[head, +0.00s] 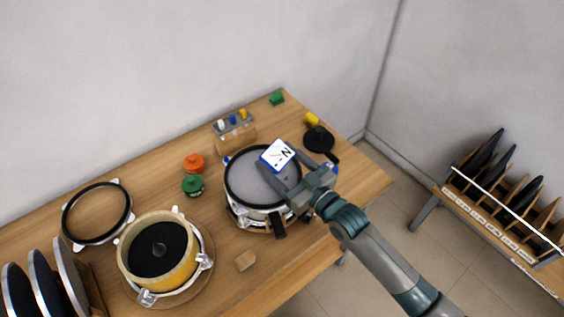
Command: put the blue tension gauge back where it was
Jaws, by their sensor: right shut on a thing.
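The blue tension gauge (277,155) has a square white face with a dial mark and a blue rim. My right gripper (279,171) is shut on it and holds it over the far right part of a white drum (250,185) with a grey mesh head and black hoop. I cannot tell whether the gauge touches the mesh. My right arm comes in from the lower right and hides the drum's right edge. My left gripper is not in view.
A yellow drum (150,280), a loose hoop (66,213) and upright discs (69,270) stand left.

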